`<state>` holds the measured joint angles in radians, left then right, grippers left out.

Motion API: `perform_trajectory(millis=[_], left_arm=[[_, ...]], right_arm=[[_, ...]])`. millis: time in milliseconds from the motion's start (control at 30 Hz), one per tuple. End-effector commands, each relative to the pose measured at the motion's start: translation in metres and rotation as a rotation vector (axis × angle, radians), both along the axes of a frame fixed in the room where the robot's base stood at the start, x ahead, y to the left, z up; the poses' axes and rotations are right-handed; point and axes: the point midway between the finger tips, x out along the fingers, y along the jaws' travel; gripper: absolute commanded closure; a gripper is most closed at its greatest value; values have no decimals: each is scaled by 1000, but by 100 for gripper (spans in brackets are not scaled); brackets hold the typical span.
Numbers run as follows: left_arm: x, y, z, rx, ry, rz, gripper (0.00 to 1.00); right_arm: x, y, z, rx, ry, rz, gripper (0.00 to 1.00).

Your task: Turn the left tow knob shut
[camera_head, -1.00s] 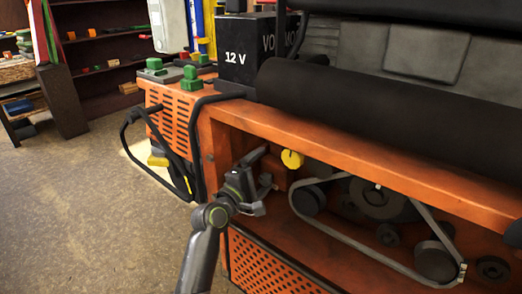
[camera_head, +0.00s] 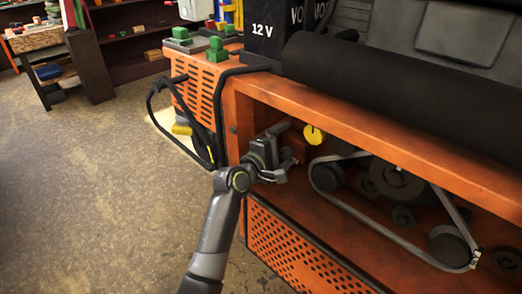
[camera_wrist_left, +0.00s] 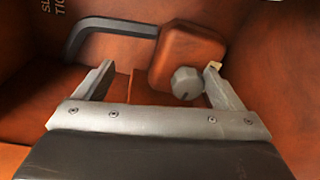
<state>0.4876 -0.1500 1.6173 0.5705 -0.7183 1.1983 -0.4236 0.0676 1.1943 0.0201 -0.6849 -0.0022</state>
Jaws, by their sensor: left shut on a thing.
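The grey round tow knob (camera_wrist_left: 187,83) sits on a rounded orange block (camera_wrist_left: 190,52) in the left wrist view, with a small dark slot in its face. My left gripper (camera_head: 288,162) reaches into the left end of the mower's open bay. In the left wrist view its two fingers (camera_wrist_left: 158,82) stand well apart, with the knob between them, close to the right finger. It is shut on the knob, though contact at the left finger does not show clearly. In the head view the gripper hides the knob. My right gripper is out of view.
A black bent lever (camera_wrist_left: 110,30) runs beside the orange block. A yellow knob (camera_head: 314,135) is just right of my gripper. A belt and pulleys (camera_head: 326,176) lie further right. The orange frame rail (camera_head: 370,125) crosses above. The floor at left is free.

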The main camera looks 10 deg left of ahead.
Motion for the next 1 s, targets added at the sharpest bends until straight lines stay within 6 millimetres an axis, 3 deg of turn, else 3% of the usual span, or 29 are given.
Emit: perform_trajectory(millis=[33,300,367,1000], left_arm=[[-2,4,17,-6,-37,8,29],[-15,14,15,1,-38,11,33],[-18,15,15,2,-39,12,46],[-57,38,5,4,-24,9,46]], right_arm=[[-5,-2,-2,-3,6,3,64],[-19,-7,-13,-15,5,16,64],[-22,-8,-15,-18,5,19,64],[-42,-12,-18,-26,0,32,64]])
